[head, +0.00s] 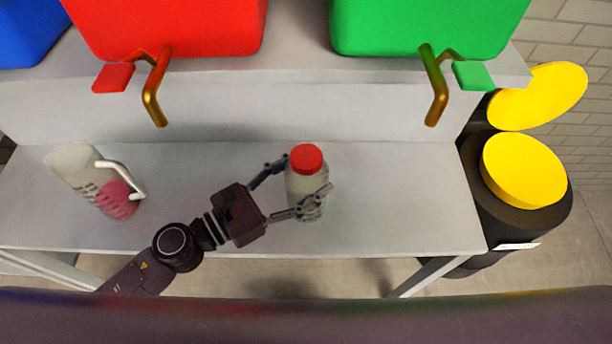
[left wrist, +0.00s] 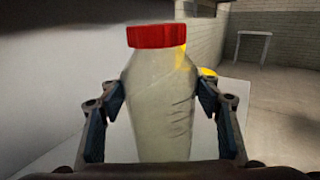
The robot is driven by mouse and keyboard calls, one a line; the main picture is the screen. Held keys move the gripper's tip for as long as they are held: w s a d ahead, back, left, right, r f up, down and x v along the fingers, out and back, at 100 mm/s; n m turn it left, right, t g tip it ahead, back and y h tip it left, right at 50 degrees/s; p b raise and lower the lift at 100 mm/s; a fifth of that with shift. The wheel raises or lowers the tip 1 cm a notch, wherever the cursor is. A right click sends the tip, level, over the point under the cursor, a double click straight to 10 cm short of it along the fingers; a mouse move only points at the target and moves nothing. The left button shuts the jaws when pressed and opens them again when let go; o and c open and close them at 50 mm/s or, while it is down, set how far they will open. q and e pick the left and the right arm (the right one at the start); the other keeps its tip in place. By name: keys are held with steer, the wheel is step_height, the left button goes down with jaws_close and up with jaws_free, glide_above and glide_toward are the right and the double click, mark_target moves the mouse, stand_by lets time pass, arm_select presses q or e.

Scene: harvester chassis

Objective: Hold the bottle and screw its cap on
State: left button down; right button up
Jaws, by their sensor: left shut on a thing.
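The bottle (head: 308,196) stands upright on the white table, pale and translucent. The red cap (head: 306,157) sits on top of its mouth; I cannot tell how tightly it is screwed. My left gripper (head: 297,190) is shut around the bottle's body, below the cap, one finger on each side. In the left wrist view the bottle (left wrist: 160,110) is between the two fingers, and the red cap (left wrist: 157,36) is above them, looking level. My right gripper is not in view.
A pitcher (head: 92,180) with a pink part and a handle stands at the table's left. Red (head: 165,25) and green (head: 430,25) containers with taps sit on the shelf behind. Yellow-lidded bins (head: 523,170) stand at right. The table (head: 400,200) is clear right of the bottle.

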arm_select(q)
steer(key=shift+f, duration=0.2)
steer(key=c, duration=0.7)
jaws_free()
steer(key=shift+r, duration=0.1)
